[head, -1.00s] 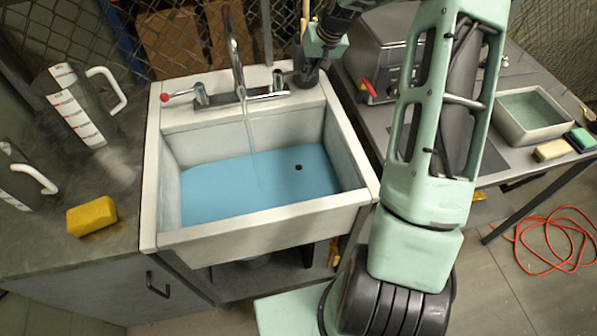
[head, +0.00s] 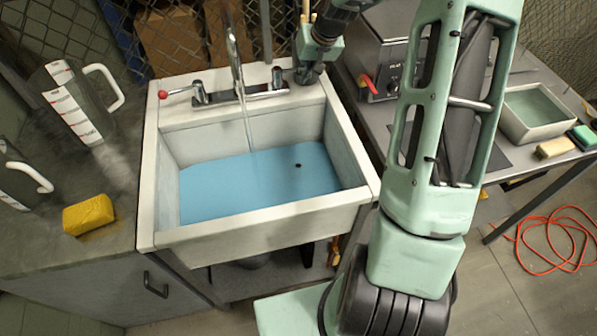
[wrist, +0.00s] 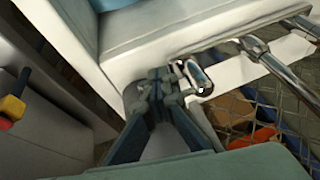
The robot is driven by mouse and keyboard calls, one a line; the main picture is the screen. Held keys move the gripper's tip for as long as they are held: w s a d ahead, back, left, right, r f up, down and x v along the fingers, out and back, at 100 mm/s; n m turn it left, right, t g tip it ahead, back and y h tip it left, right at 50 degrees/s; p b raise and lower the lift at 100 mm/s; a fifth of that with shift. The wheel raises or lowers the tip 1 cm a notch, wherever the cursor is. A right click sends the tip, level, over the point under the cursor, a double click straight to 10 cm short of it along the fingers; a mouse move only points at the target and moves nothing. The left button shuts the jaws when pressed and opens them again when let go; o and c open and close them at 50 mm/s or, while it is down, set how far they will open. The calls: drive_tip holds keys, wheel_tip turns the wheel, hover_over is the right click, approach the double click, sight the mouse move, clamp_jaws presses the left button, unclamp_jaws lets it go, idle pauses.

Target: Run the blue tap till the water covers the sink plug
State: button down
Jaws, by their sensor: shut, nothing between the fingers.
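The white sink (head: 270,211) holds blue water (head: 235,185) over its floor. A thin stream (head: 247,125) falls from the chrome spout (head: 236,65). A small dark spot (head: 298,166), seemingly the top of the plug, shows in the water at right. The red-knobbed tap (head: 163,94) is at left. The right chrome tap (head: 279,79) is partly hidden by my gripper (head: 305,76); its blue knob is not visible. In the wrist view my gripper (wrist: 157,80) is shut and empty, beside the chrome tap body (wrist: 195,78) at the rim; I cannot tell whether they touch.
A yellow sponge (head: 88,215) and measuring jugs (head: 75,110) stand on the left counter. On the right table are a grey appliance (head: 380,50), a tray (head: 535,135) and small blocks (head: 555,147). An orange cable (head: 555,240) lies on the floor.

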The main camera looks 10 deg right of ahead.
drive_tip(key=shift+s+a, duration=0.15)
drive_tip(key=shift+a, duration=0.05)
drive_tip(key=shift+f, duration=0.1)
drive_tip(key=a, duration=0.1)
drive_tip(key=s+a, duration=0.1)
drive_tip(key=a+b, duration=0.1)
drive_tip(key=shift+s+a, duration=0.35)
drive_tip(key=shift+s, duration=0.05)
drive_tip(key=shift+a, duration=0.1)
drive_tip(key=a+b, duration=0.1)
drive_tip(key=a, duration=0.3)
